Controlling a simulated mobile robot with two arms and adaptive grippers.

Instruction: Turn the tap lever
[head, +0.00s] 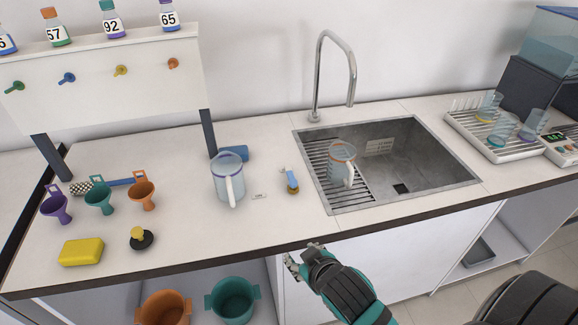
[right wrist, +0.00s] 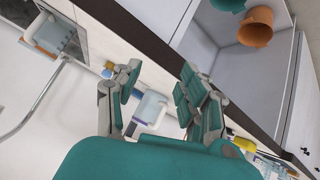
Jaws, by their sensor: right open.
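A chrome gooseneck tap (head: 335,38) rises from the counter behind the sink (head: 425,150); its pipe also shows in the right wrist view (right wrist: 35,107). I cannot make out a lever on the tap. A small upright piece with a blue top and yellowish base (head: 291,181) stands on the counter left of the sink; I cannot tell if it is the lever. My right gripper (head: 303,254) is open and empty in front of the counter's front edge, apart from the tap. Its spread fingers show in the right wrist view (right wrist: 160,74). My left gripper is not in view.
A clear jug (head: 228,178) stands left of the blue-topped piece. Another jug (head: 341,165) stands in the sink's left part. A yellow sponge (head: 81,252) and several funnels are at the left. A drying rack (head: 475,141) is at the right. Buckets sit below the counter.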

